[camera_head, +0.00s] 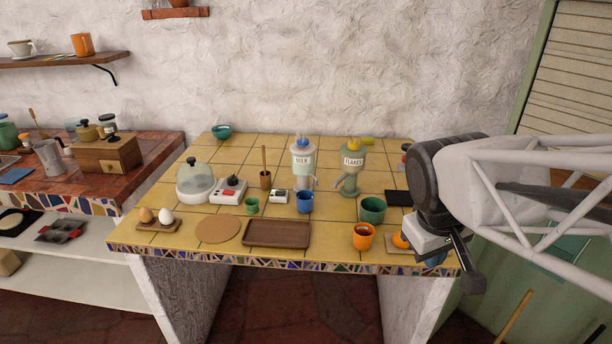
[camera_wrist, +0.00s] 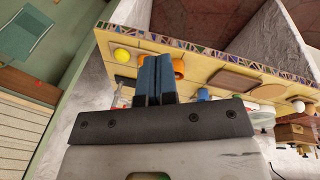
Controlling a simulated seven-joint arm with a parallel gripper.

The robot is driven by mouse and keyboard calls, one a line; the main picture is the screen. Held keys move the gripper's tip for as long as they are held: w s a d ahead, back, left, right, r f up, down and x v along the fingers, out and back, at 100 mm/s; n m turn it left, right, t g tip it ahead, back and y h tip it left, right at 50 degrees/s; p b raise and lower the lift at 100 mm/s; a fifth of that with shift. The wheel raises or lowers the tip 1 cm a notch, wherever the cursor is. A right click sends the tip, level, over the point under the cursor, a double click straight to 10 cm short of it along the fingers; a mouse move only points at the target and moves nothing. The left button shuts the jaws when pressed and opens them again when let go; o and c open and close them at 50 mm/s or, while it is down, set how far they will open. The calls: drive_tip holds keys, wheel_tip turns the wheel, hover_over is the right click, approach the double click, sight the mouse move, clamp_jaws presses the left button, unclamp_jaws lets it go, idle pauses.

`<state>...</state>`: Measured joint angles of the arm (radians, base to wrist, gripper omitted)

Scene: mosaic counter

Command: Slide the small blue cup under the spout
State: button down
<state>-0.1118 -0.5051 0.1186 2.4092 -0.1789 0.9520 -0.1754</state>
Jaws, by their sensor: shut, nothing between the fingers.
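The small blue cup (camera_head: 304,203) stands upright on the yellow tiled counter, just in front of the milk dispenser (camera_head: 303,163). The dispenser's spout (camera_head: 314,182) juts out at its lower right, close to the cup; I cannot tell whether the cup is directly below it. The flakes dispenser (camera_head: 352,162) stands to the right. My gripper (camera_head: 433,259) is at the counter's right front, well right of the cup, partly hidden by my wrist. Its blue fingers (camera_wrist: 156,76) are shut and empty in the wrist view.
A green cup (camera_head: 372,210) and an orange cup (camera_head: 363,237) stand between my gripper and the blue cup. A brown tray (camera_head: 277,234) lies at the front.

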sight(305, 203)
drive_tip(key=w+a+f+n+t+h, duration=0.1)
drive_tip(key=w+a+n+h, duration=0.1)
drive_tip(key=w+a+n, duration=0.65)
drive_tip(key=w+a+f+n+h, duration=0.15)
drive_tip(key=w+a+n, duration=0.35)
drive_tip(key=w, duration=0.6)
drive_tip(key=w+a+f+n+t, duration=0.1)
drive_tip(key=w+a+f+n, duration=0.1)
drive_tip(key=a, duration=0.5)
drive_tip(key=w+a+f+n+t, duration=0.1)
drive_tip(key=w+a+f+n, duration=0.2)
drive_tip(key=a, duration=0.5)
drive_tip(key=w+a+f+n+t+h, duration=0.1)
drive_tip(key=w+a+f+n, duration=0.2)
drive_tip(key=a, duration=0.5)
drive_tip(key=shift+w+f+n, duration=0.15)
drive_tip(key=shift+w+n, duration=0.7)
drive_tip(key=shift+w, duration=0.1)
drive_tip(key=shift+d+f, duration=0.1)
drive_tip(key=shift+d, duration=0.05)
drive_tip(key=x, duration=1)
drive_tip(key=shift+w+d, duration=0.1)
drive_tip(key=shift+w, duration=0.15)
drive_tip(key=shift+w+d+r, duration=0.2)
drive_tip(key=shift+w+d, duration=0.5)
drive_tip(key=shift+w, duration=0.05)
drive_tip(key=shift+w+d, duration=0.5)
drive_tip(key=shift+w, duration=0.15)
